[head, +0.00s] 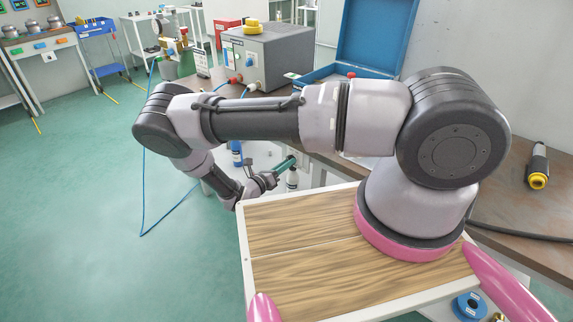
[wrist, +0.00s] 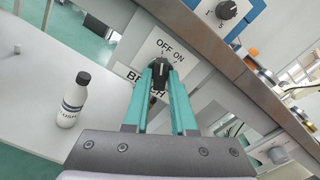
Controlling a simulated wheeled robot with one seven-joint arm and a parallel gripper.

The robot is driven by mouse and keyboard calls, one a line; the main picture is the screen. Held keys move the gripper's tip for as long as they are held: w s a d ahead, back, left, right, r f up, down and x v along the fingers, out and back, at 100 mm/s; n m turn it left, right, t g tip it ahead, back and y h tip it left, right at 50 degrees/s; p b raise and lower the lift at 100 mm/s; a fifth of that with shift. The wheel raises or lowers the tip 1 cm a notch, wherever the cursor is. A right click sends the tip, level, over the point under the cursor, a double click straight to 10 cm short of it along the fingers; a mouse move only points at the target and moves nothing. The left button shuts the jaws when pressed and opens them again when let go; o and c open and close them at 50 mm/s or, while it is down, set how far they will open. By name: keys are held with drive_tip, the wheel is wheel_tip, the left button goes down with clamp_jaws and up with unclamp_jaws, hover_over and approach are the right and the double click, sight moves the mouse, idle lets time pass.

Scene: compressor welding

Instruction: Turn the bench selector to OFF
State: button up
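The bench selector (wrist: 160,72) is a dark knob with a pale line on a white plate (wrist: 140,58) marked OFF, ON and a partly hidden word starting with "BE". In the wrist view my gripper (wrist: 160,80) points at it. Its two teal fingers stand a little apart, with the knob at and between their tips. I cannot tell whether they touch or grip it. The knob's exact setting is unclear. In the head view my gripper (head: 286,164) is low beside the bench front, and the selector is hidden there.
Another black dial (wrist: 226,10) sits on a blue-edged panel above the bench edge (wrist: 215,65). A white bottle (wrist: 74,100) stands left of my gripper on a pale surface. A grey box (head: 268,55) and an open blue case (head: 378,35) are on the bench (head: 500,180).

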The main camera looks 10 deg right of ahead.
drive_tip(key=shift+o, duration=1.2)
drive_tip(key=v, duration=1)
drive_tip(key=shift+s+a, duration=0.25)
drive_tip(key=shift+a, duration=0.05)
drive_tip(key=shift+r, duration=0.1)
drive_tip(key=d+r+m+g+y, duration=0.35)
drive_tip(key=r+m, duration=0.35)
drive_tip(key=r, duration=0.4)
drive_tip(key=d+r+m+g+y, duration=0.25)
drive_tip(key=r+m+g, duration=0.35)
drive_tip(key=r, duration=0.5)
drive_tip(key=d+r+m+g+y, duration=0.2)
drive_tip(key=r+m+g+y, duration=0.15)
drive_tip(key=r+m, duration=0.65)
drive_tip(key=s+d+r+m+t+y, duration=0.2)
drive_tip(key=s+r+m+t, duration=0.1)
drive_tip(key=r, duration=0.4)
drive_tip(key=s+d+r+m+t+y, duration=0.2)
drive_tip(key=s+d+r+m+t, duration=0.1)
drive_tip(key=s+r+m, duration=0.2)
drive_tip(key=s+d+r+m+t+y, duration=0.2)
drive_tip(key=s+r, duration=0.5)
drive_tip(key=r, duration=0.4)
drive_tip(key=m+t+y, duration=0.1)
drive_tip(key=m, duration=0.1)
drive_tip(key=shift+s+d+r+m+t, duration=0.2)
drive_tip(key=shift+s+m+t, duration=0.05)
drive_tip(key=shift+m+t, duration=0.05)
